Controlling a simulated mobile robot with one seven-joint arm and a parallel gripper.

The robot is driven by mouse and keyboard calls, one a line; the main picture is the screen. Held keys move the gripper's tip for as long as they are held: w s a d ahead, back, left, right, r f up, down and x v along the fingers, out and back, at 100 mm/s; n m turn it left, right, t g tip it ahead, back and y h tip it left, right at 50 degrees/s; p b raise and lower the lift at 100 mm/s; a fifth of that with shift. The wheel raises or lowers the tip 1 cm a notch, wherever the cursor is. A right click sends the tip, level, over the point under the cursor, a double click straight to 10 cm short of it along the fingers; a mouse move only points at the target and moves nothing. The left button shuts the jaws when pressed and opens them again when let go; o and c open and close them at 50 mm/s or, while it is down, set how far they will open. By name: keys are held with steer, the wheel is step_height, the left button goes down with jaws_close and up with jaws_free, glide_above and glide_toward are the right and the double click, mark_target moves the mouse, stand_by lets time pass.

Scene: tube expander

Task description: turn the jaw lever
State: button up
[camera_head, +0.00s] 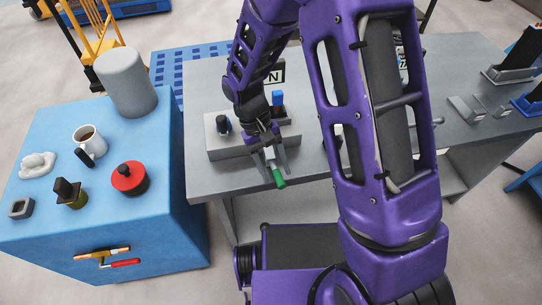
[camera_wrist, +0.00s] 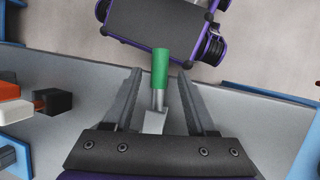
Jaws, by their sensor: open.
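The jaw lever has a green grip on a metal rod; the green grip (camera_head: 278,180) sticks out past the front edge of the grey table. The lever also shows in the wrist view (camera_wrist: 160,68), its rod running back to a pale metal block (camera_wrist: 155,121). My gripper (camera_head: 271,166) is above the lever, pointing down. In the wrist view my gripper (camera_wrist: 160,74) is open, with one finger on each side of the lever and a visible gap on both sides. My fingers hide part of the device in the head view.
A grey box (camera_head: 222,142) with a black knob and a blue part sits on the grey table (camera_head: 205,185). A blue cabinet (camera_head: 35,210) at left holds a mug (camera_head: 88,142), a red round object (camera_head: 129,180) and other items. Open floor lies between them in front.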

steer(key=p+v, duration=0.2)
steer(key=v, duration=1.5)
steer(key=shift+r, duration=0.2)
steer(key=shift+w, duration=0.1)
